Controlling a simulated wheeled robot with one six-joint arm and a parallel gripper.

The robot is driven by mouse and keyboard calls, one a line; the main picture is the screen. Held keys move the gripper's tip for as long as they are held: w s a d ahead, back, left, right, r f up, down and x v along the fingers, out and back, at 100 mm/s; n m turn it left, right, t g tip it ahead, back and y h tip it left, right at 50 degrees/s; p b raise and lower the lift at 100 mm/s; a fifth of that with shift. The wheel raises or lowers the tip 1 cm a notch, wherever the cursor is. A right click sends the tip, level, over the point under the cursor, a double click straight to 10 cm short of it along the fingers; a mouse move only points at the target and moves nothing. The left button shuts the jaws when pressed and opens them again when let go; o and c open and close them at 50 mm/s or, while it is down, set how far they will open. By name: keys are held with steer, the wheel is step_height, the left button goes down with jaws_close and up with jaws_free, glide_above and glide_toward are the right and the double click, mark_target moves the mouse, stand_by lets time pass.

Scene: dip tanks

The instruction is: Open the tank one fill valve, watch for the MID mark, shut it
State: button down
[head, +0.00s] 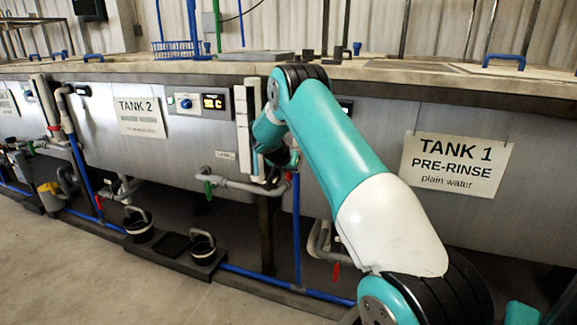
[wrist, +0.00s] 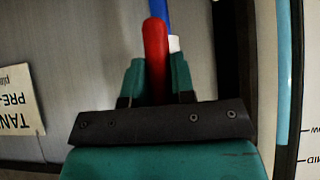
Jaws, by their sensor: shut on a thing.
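The red valve handle (wrist: 155,50) stands between the teal fingers of my gripper (wrist: 157,72) in the wrist view. The gripper is shut on it. In the head view my arm hides most of the gripper and the valve. The wrist picture is upside down. The level gauge (wrist: 284,70) is at its right edge, with LOW and MID marks beside it. The tank one sign (wrist: 18,105) is at the left, and also in the head view (head: 457,165).
Tank two's sign (head: 141,117) and control panel (head: 199,102) are left of my arm. A green-handled valve (head: 208,189) is on a pipe below them. Black buckets (head: 202,248) stand on a low ledge. The floor in front is clear.

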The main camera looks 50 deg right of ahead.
stand_by(0.3)
steer(key=c, duration=1)
jaws_free()
steer(key=shift+f, duration=0.1)
steer(key=shift+o, duration=0.2)
steer(key=p+v, duration=0.1)
steer(key=v, duration=1.6)
steer(key=shift+r, duration=0.2)
steer(key=shift+a, duration=0.1)
